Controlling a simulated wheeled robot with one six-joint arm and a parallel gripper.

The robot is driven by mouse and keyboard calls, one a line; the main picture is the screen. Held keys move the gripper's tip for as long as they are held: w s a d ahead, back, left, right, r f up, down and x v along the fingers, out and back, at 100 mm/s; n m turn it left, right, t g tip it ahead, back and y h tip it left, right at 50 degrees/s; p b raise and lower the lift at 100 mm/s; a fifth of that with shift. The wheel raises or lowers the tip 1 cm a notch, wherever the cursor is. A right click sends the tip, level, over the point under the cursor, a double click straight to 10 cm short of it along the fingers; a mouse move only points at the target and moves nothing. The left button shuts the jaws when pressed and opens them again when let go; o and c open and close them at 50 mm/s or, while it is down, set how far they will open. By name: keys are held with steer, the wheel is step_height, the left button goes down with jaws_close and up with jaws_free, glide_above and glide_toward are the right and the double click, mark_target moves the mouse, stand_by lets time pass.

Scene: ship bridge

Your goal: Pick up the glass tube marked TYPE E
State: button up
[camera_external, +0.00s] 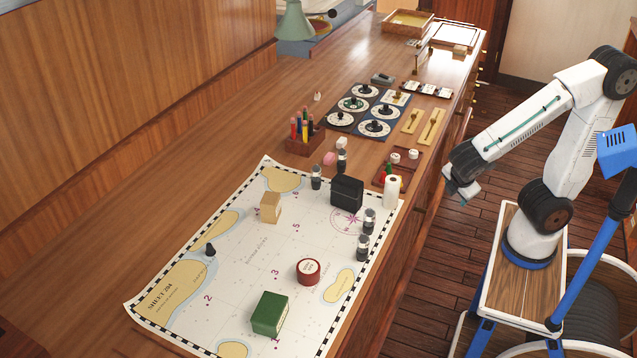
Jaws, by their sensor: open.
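Several small glass tubes with dark ends stand near the black box on the chart. One tube (316,178) is left of the box, and another tube (342,161) is behind it. A third tube (369,221) and a fourth tube (362,248) stand close together in front of the box, near the chart's right edge. Their markings are too small to read, so I cannot tell which is TYPE E. My gripper (458,192) is open and empty. It hangs beyond the counter's right edge, apart from all the tubes.
The chart (235,290) also holds a black box (347,193), a white cylinder (391,191), a tan block (270,207), a red round tin (308,271) and a green box (269,313). A pencil holder (305,142) and dial panel (340,119) stand behind. The counter's left side is clear.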

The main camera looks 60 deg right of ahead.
steer(key=w+a+f+n+t+h, duration=0.2)
steer(key=w+a+n+t, duration=0.2)
steer(key=w+a+n, duration=0.25)
steer(key=n+t+y, duration=0.3)
steer(key=n+t, duration=0.5)
steer(key=n, duration=0.6)
glide_toward(374, 222)
steer(key=x, duration=0.3)
steer(key=shift+w+d+r, duration=0.2)
steer(key=shift+w+r, duration=0.05)
steer(key=shift+w, duration=0.25)
steer(key=shift+w+f, duration=0.1)
steer(key=shift+w, duration=0.05)
steer(key=x, duration=0.7)
steer(key=shift+f, duration=0.45)
steer(key=c, duration=1)
